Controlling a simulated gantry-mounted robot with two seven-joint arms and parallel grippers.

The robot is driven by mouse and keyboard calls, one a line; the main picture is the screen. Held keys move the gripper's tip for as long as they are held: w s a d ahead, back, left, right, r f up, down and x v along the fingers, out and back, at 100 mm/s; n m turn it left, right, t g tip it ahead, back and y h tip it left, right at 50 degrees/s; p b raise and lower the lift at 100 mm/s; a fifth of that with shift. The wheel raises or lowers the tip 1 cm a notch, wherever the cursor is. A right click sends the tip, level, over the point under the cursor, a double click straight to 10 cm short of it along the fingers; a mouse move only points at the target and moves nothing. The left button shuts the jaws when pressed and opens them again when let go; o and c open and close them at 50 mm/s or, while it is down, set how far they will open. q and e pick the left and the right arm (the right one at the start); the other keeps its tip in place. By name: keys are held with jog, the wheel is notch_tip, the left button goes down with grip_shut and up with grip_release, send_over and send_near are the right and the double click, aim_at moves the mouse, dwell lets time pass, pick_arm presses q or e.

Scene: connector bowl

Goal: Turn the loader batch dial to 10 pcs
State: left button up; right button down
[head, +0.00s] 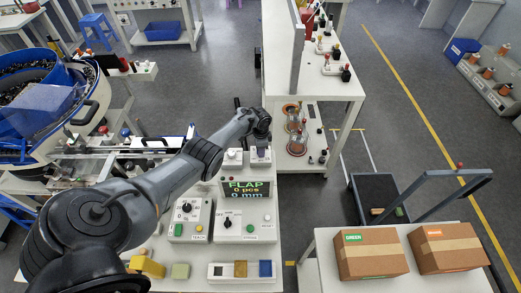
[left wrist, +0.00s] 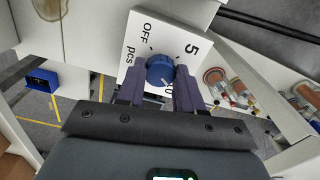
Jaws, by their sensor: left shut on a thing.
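The batch dial, a blue round knob (left wrist: 160,68), sits on a white plate (left wrist: 190,42) marked OFF, 5, pcs and a partly hidden number ending in 0. My left gripper (left wrist: 161,76) is shut on the knob, one finger on each side. A light pointer line on the knob is partly visible toward the lower right, by the partly hidden number; its exact setting is hard to tell. In the head view my left gripper (head: 260,145) reaches down at the back of the console, and the knob is hidden. The display (head: 246,188) reads FLAP, 0 pcs, 0 mm. My right gripper is out of view.
Other control boxes with knobs (head: 190,217) and buttons stand in front of the display. A tray with colored blocks (head: 240,270) lies nearer. Two cardboard boxes (head: 370,254) sit on a table at right. A tall white shelf unit (head: 340,85) stands beyond the console.

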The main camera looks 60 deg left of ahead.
pick_arm(q)
jog(key=shift+m, duration=0.9)
jog(key=o, duration=1)
jog(key=shift+o, duration=0.2)
